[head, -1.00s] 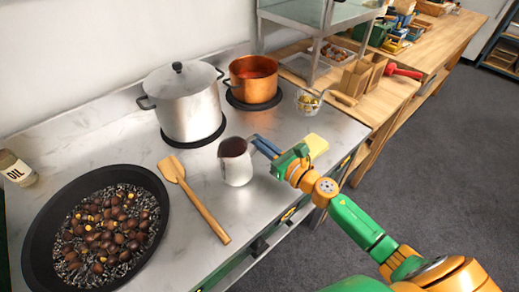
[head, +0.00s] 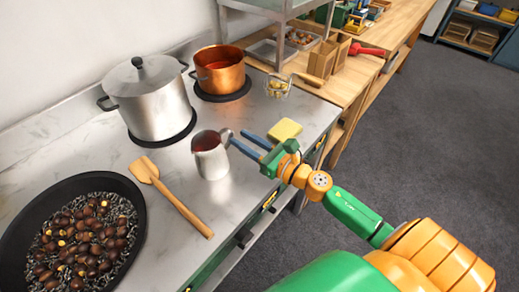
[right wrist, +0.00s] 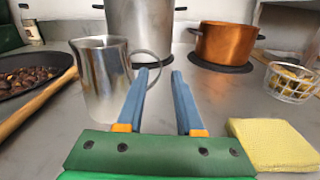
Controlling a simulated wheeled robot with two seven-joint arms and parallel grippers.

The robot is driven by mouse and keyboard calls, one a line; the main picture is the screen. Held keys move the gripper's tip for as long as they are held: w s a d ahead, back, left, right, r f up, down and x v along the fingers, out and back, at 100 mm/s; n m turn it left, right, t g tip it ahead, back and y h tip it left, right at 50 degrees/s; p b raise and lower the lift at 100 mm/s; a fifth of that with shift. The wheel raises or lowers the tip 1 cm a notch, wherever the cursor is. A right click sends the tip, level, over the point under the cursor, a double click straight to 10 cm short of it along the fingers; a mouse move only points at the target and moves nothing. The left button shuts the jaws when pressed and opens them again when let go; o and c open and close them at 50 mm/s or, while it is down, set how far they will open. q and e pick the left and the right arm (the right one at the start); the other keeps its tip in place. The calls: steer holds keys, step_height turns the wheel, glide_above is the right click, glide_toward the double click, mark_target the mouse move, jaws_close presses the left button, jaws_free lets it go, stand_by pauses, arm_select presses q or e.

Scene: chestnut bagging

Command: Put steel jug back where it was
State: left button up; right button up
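The steel jug (head: 211,160) stands upright on the steel counter, right of the wooden spatula and in front of the large lidded pot. It has dark red contents and its handle points right. In the right wrist view the jug (right wrist: 103,80) is just left of the fingers, with its handle beside the left finger. My right gripper (head: 246,146) is open and empty, its blue fingers apart; in the right wrist view the fingers (right wrist: 160,82) have only counter between them. My left gripper is not in view.
A wooden spatula (head: 172,198) and a black pan of chestnuts (head: 135,222) lie left. The steel pot (head: 155,100) and copper pot (head: 220,75) stand behind. A yellow sponge (head: 285,130) and wire basket (head: 277,87) are right.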

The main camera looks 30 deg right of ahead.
steer(key=b+v, duration=0.2)
steer(key=v, duration=0.5)
steer(key=shift+s+f, duration=0.1)
steer(key=shift+f, duration=0.05)
steer(key=shift+s+d, duration=0.1)
steer(key=shift+s, duration=0.25)
